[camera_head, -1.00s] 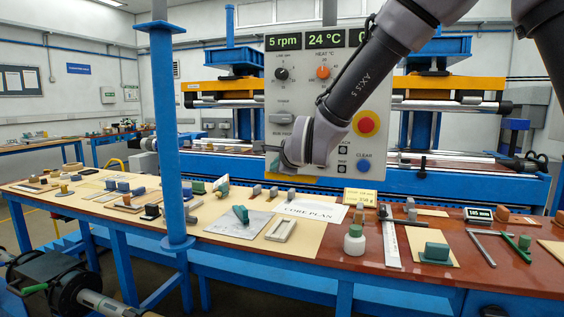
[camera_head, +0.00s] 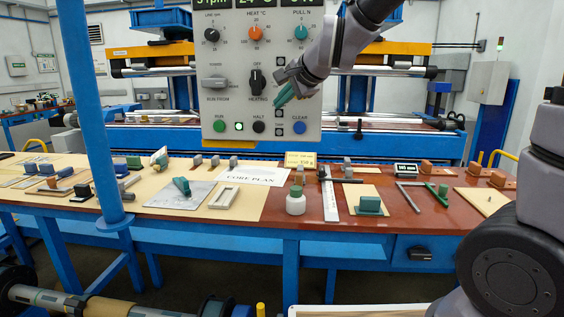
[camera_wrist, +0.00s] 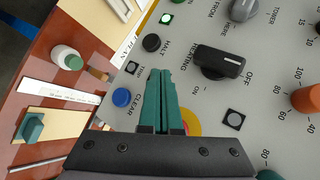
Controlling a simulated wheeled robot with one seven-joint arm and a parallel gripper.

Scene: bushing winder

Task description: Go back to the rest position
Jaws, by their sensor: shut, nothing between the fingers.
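A red button with a yellow ring (camera_wrist: 194,120) is partly hidden behind the fingers. I cannot tell whether the fingertips touch the panel.
The long workbench (camera_head: 240,226) lies below the panel, with a white bottle (camera_head: 296,203), a steel rule (camera_head: 329,198) and a green block (camera_head: 370,206). A blue post (camera_head: 85,110) stands at left. The winding machine (camera_head: 400,140) is behind the panel.

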